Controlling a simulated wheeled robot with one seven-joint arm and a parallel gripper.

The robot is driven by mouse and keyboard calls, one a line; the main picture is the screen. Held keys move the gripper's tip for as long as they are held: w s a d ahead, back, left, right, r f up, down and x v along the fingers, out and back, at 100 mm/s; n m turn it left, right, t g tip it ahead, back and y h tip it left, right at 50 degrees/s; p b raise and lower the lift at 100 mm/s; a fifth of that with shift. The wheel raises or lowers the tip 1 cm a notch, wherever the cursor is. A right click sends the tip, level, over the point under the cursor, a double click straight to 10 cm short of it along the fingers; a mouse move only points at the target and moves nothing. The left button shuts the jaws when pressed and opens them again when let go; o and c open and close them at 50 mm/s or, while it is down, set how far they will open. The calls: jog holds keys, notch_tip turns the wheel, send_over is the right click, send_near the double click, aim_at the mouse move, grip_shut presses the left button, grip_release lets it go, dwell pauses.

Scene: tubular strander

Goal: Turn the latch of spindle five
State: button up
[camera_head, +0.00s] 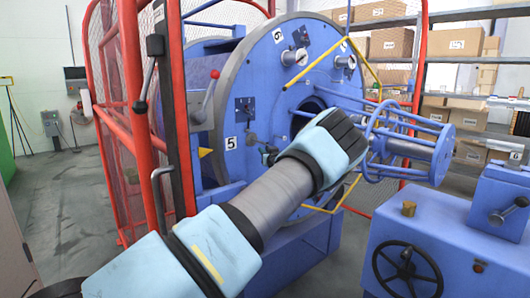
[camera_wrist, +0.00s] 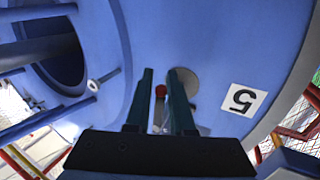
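The number 5 label (camera_head: 231,143) is on the blue round plate of the strander; in the wrist view the label (camera_wrist: 244,100) appears upside down, right of my gripper. My gripper (camera_wrist: 160,80) has two dark teal fingers standing apart. A small latch lever with a red end (camera_wrist: 160,91) shows in the gap between them, with visible space beside it. I cannot tell whether a finger touches it. A round metal disc (camera_wrist: 187,82) is partly hidden behind the right finger.
The number 6 label (camera_head: 278,36) is higher on the plate. A blue spindle cage (camera_head: 400,143) projects right of my wrist. A red mesh guard frame (camera_head: 133,75) stands left. A blue cabinet with a black handwheel (camera_head: 407,268) is at lower right. Open floor (camera_head: 65,205) lies left.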

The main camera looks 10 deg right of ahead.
grip_shut()
jog(key=shift+p, duration=0.3)
jog(key=s+d+n+g+h+p, duration=0.2)
jog(key=s+n+g+h+p, duration=0.2)
jog(key=g+p, duration=1.1)
jog(key=shift+s+d+r+g+h+p, duration=0.3)
jog(key=shift+s+g+h, duration=0.25)
jog(key=shift+s, duration=0.2)
dwell(0.4)
